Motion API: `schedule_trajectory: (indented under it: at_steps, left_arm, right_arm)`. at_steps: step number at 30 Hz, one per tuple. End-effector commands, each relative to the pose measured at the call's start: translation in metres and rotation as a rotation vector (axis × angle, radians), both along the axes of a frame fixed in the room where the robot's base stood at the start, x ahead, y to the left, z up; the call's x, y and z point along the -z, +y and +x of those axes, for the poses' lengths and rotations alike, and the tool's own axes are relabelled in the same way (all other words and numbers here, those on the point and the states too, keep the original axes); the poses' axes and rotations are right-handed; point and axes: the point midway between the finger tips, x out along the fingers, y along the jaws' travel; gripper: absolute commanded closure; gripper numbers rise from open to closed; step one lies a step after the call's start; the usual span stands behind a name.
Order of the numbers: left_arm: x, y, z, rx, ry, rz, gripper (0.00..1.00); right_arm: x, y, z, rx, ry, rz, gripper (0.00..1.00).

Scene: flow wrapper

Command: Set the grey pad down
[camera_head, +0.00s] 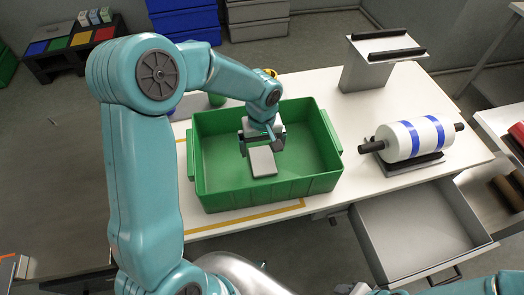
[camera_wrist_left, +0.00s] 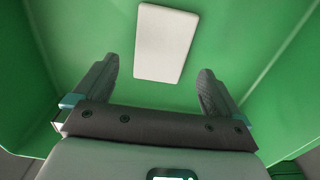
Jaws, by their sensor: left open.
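The grey pad (camera_head: 262,162) is a flat light rectangle inside the green bin (camera_head: 270,191). In the left wrist view the pad (camera_wrist_left: 165,43) lies flat against the green surface, ahead of and between my fingertips, apart from both. My left gripper (camera_head: 261,146) is over the bin's inside, just behind the pad in the head view. Its two dark fingers (camera_wrist_left: 159,78) are spread wide with nothing between them.
The bin stands on a white table (camera_head: 310,90) with yellow tape lines. To its right, a white roll with blue bands (camera_head: 412,138) rests on a stand. A grey stand (camera_head: 380,60) is behind it. An open, empty drawer (camera_head: 420,232) juts out in front.

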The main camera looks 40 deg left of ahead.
Motion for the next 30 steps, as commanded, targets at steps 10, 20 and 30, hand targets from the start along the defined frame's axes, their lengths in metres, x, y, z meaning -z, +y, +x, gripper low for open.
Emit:
schedule_trajectory:
  at_steps: [10,20,30]
  left_arm:
    - [-0.073,0.000,0.001,0.000,-0.002,0.001,0.01]
    - [-0.085,0.000,0.000,-0.001,0.001,0.001,0.01]
    - [-0.084,0.000,0.000,0.000,0.001,0.001,0.01]
  right_arm:
    - [-0.004,0.000,0.000,0.000,0.000,0.000,0.55]
    - [-0.004,0.000,0.000,0.000,0.000,0.000,0.55]
    - [-0.005,0.000,0.000,0.000,0.000,0.000,0.55]
